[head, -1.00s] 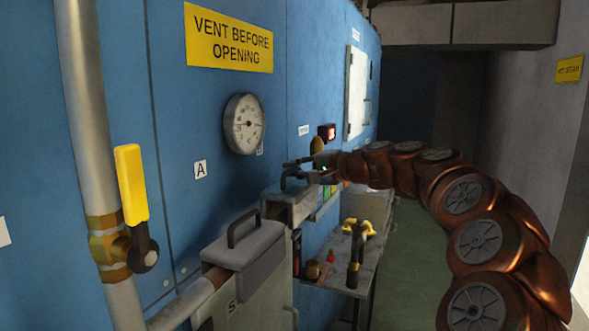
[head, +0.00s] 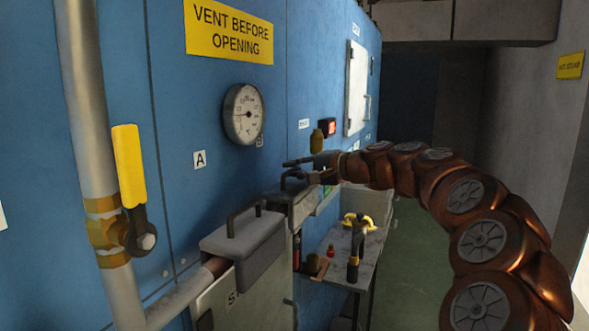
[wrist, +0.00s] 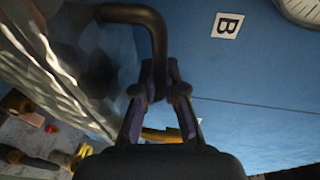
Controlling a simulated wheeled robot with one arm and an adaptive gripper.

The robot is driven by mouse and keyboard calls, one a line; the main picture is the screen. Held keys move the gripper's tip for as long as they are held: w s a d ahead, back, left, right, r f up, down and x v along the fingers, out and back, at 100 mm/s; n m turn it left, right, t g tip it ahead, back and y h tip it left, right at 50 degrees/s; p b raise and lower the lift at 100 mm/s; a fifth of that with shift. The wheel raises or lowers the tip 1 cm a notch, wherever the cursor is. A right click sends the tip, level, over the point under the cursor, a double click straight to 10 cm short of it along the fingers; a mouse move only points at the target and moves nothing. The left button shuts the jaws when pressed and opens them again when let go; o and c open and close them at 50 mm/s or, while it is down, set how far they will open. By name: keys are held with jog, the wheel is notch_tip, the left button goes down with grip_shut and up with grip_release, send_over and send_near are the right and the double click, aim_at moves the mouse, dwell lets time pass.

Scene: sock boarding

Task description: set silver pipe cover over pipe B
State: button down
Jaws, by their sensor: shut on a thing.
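In the head view, my gripper (head: 302,172) is at the far end of my arm, in front of the blue panel, shut on the dark handle of a silver cover (head: 302,204). The wrist view shows the fingers (wrist: 160,90) closed on this bent dark handle (wrist: 152,25), with the shaded cover body (wrist: 75,45) to its left. The "B" label (wrist: 227,25) is on the blue panel, upper right in the wrist view. Pipe B cannot be made out; whether the cover touches anything beneath it cannot be told.
Another grey cover (head: 240,240) with a dark handle sits at the front, above an "S" label. A yellow-handled valve (head: 130,165) is on the pipe at left. A gauge (head: 243,114) is on the panel. A small table (head: 370,255) holds a yellow-and-black tool (head: 357,245).

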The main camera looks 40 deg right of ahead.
jog(key=shift+f+b, duration=0.5)
jog(key=shift+f, duration=0.2)
jog(key=c, duration=1.2)
grip_release()
jog(key=shift+o, duration=0.2)
jog(key=v, duration=1.2)
